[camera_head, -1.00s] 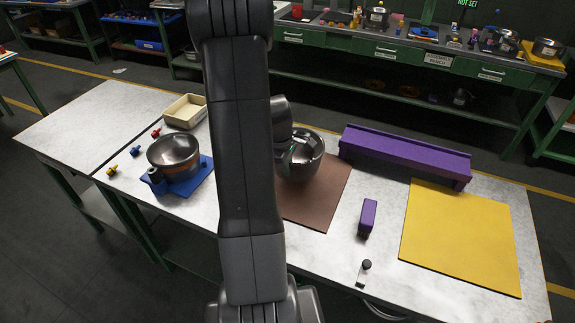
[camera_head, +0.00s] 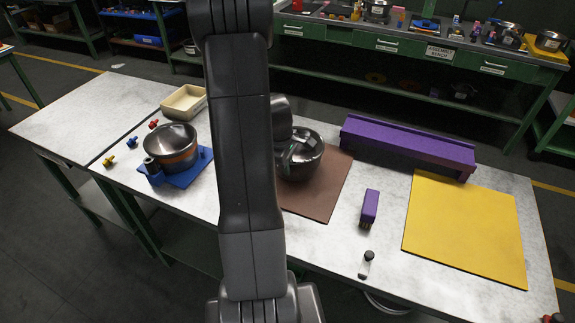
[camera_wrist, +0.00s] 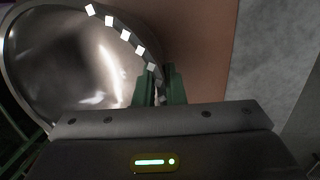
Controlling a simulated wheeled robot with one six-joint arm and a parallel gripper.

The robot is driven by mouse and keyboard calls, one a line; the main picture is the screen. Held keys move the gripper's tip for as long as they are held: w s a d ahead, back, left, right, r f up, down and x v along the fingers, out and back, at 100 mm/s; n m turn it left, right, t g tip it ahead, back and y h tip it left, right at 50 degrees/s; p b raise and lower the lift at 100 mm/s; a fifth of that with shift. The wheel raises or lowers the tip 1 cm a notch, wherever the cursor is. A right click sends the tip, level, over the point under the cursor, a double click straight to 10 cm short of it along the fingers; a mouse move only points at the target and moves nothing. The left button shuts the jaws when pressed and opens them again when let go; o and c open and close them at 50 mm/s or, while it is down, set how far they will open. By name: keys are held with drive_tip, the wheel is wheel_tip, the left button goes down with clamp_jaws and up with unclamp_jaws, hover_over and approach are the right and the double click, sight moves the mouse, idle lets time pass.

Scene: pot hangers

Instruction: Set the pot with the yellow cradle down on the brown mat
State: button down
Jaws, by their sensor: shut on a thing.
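A shiny steel pot (camera_head: 308,160) is at the brown mat (camera_head: 318,205), over its back part, partly hidden by my arm. My gripper (camera_head: 288,156) is at the pot's near rim. In the wrist view the green fingers (camera_wrist: 160,88) are shut on the rim of the pot (camera_wrist: 75,55), whose open inside faces up at the left. Brown mat surface shows beyond the fingers. I cannot tell whether the pot's base touches the mat. No yellow cradle shows on this pot; its lower part is largely hidden.
Another steel pot (camera_head: 170,142) with an orange band stands on a blue base (camera_head: 185,178) at left, near a cream tray (camera_head: 184,101). A purple rack (camera_head: 408,145) stands right of the mat. A purple block (camera_head: 369,206), small bottle (camera_head: 366,263) and yellow mat (camera_head: 465,225) lie right.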

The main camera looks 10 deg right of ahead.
drive_tip(key=shift+f+b, duration=0.45)
drive_tip(key=shift+f, duration=0.1)
drive_tip(key=c, duration=1.4)
unclamp_jaws()
drive_tip(key=shift+c, duration=0.2)
wheel_tip(320, 180, up, 24)
drive_tip(key=a+p, duration=0.2)
drive_tip(key=p, duration=0.6)
drive_tip(key=shift+s, duration=0.45)
drive_tip(key=shift+f, duration=0.2)
wheel_tip(320, 180, down, 10)
drive_tip(key=b, duration=0.8)
drive_tip(key=shift+r, duration=0.15)
